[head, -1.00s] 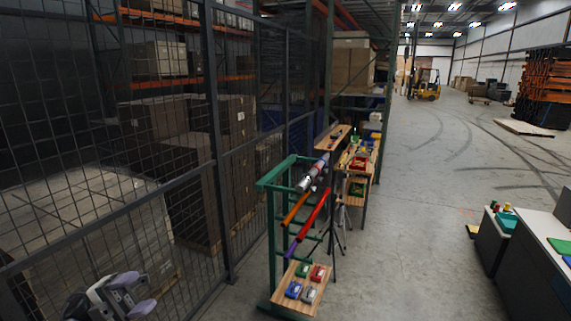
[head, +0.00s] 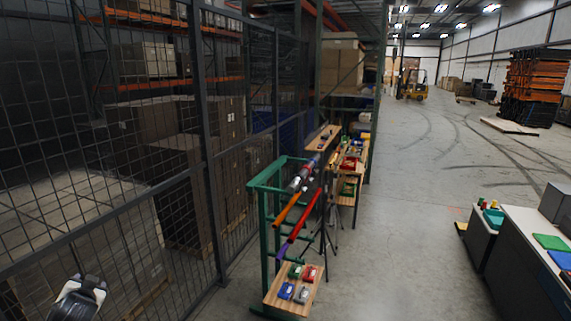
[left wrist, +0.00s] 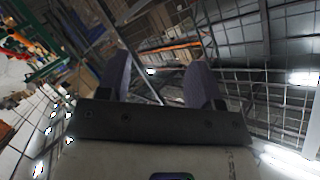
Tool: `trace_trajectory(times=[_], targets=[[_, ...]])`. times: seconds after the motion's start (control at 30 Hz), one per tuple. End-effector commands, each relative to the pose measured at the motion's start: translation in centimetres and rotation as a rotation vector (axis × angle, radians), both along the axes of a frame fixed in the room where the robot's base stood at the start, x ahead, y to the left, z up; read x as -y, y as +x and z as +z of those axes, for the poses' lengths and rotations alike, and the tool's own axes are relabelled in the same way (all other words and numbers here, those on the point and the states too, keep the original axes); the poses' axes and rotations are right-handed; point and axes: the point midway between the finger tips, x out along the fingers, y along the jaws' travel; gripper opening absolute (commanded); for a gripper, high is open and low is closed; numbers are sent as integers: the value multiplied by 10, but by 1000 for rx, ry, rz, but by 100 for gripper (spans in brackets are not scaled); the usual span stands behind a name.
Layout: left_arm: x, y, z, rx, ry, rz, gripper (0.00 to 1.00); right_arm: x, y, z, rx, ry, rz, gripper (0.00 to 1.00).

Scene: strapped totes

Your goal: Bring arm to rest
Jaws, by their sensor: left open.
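My left gripper (head: 87,283) is low in the left corner of the head view, in front of the mesh fence and well left of the green rack. In the left wrist view its two purple-grey fingers (left wrist: 158,72) stand apart with nothing held between them. That view looks past the fingers toward mesh and ceiling lights. My right gripper is in neither view.
A dark mesh fence (head: 203,130) runs along the left, close to my left arm. A green rack (head: 268,235) with coloured tubes and a wooden shelf (head: 272,297) of small boxes stands at centre. A white-topped bench (head: 520,236) is at right. Open floor (head: 420,190) lies between.

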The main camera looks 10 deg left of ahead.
Motion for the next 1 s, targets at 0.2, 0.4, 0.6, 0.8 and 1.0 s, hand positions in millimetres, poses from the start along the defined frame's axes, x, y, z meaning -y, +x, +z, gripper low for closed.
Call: trace_trajectory(times=[0.2,0.4,0.6,0.8,1.0], targets=[[-11,-46,-43,-316,-126,212,60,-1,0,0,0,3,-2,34],[-6,-86,-66,-555,-221,345,60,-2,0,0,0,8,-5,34],[65,-104,-126,-615,-219,216,60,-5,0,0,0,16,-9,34],[152,-148,-187,-669,-253,62,60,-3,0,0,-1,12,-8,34],[257,-234,-235,-718,-356,-108,60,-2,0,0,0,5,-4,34]])
